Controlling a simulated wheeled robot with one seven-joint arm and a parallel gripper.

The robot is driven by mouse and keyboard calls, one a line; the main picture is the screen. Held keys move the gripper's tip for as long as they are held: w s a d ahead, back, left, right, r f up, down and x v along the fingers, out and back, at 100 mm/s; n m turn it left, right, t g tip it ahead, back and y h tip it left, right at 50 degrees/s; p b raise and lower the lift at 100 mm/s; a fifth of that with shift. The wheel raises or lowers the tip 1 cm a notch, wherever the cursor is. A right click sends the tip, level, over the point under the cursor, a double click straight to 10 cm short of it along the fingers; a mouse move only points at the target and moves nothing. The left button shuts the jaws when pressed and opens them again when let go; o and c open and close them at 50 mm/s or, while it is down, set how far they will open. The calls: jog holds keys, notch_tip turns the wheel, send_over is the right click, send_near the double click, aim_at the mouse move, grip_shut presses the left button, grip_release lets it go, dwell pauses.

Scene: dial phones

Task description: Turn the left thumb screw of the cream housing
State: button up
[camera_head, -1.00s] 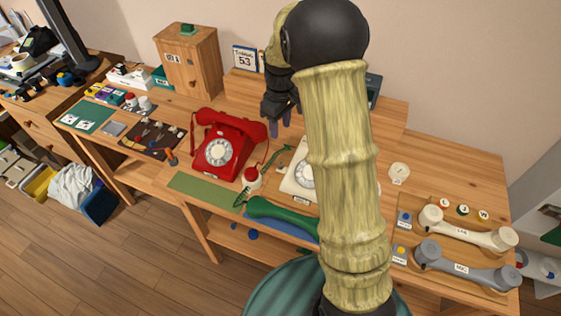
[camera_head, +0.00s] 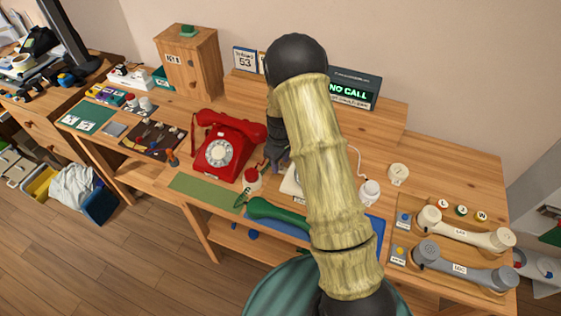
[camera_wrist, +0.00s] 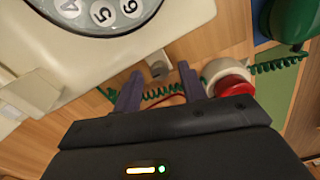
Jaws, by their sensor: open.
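The cream housing (camera_wrist: 100,40) fills the upper left of the wrist view, with part of its number dial (camera_wrist: 95,12). In the head view only a sliver of the cream housing (camera_head: 289,186) shows, and my arm hides the rest. A small greyish thumb screw (camera_wrist: 158,69) sticks out at the housing's lower right side in the wrist view. My gripper (camera_wrist: 160,76) is open, with one purple finger on either side of the screw. No clear contact shows. In the head view my gripper is mostly hidden behind the arm.
A white, red-topped piece (camera_wrist: 228,82) stands close by the right finger, with a green coiled cord (camera_wrist: 160,95) behind the fingers. The green handset (camera_head: 275,212) lies in front. A red phone (camera_head: 228,145) stands left. A display (camera_head: 352,91) reads NO CALL.

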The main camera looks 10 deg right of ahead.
jog(key=shift+f, duration=0.35)
grip_shut()
